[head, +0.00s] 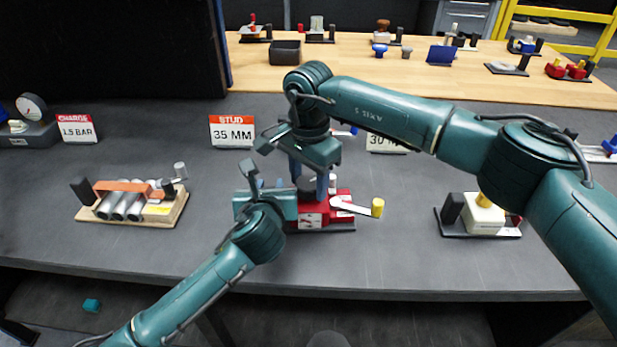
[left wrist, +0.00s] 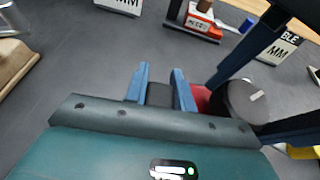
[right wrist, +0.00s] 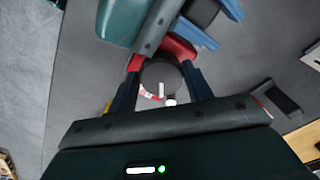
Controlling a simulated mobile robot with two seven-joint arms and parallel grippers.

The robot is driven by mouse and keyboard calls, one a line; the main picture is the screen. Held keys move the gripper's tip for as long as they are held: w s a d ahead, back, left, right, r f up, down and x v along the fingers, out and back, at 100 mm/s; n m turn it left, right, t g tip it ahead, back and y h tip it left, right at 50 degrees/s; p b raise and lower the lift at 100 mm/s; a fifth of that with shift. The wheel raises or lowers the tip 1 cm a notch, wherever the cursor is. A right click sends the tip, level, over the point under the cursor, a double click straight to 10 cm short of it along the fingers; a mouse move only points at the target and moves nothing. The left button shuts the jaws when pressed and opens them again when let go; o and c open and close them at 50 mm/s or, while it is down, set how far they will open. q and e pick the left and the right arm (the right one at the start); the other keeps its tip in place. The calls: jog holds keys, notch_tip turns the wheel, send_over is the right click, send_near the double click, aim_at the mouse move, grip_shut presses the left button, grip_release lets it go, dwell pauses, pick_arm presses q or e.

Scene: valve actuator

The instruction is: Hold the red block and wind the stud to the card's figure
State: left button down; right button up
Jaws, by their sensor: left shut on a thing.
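The red block (head: 312,217) sits on a dark base near the table's front, with a small white dial on its front too small to read. The stud's dark round top (right wrist: 160,82), with a white mark, shows in the right wrist view. My left gripper (left wrist: 161,88) is shut on a black upright piece (left wrist: 158,96) at the red block's left side. My right gripper (right wrist: 162,88) points down from above, its fingers open on either side of the stud top; contact is unclear. The card (head: 232,131) reads STUD 35 MM.
A pale lever with a yellow knob (head: 377,207) sticks out right of the red block. A partly hidden second card (head: 386,141) reads 30. A pipe assembly (head: 135,200) stands left and a cream block unit (head: 482,215) right. A CHARGE 1.5 BAR card (head: 77,129) stands far left.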

pick_arm(q)
jog(key=shift+a+f, duration=0.1)
jog(key=shift+f, duration=0.3)
pick_arm(e)
jog(key=c, duration=0.6)
jog(key=shift+o, duration=0.2)
jog(key=shift+m, duration=0.4)
pick_arm(q)
jog(key=shift+a, duration=0.1)
pick_arm(e)
jog(key=shift+w+m, duration=0.1)
jog(key=shift+m, duration=2.5)
jog(key=shift+r, duration=0.1)
pick_arm(q)
jog(key=shift+r, duration=0.1)
pick_arm(e)
jog(key=o, duration=1)
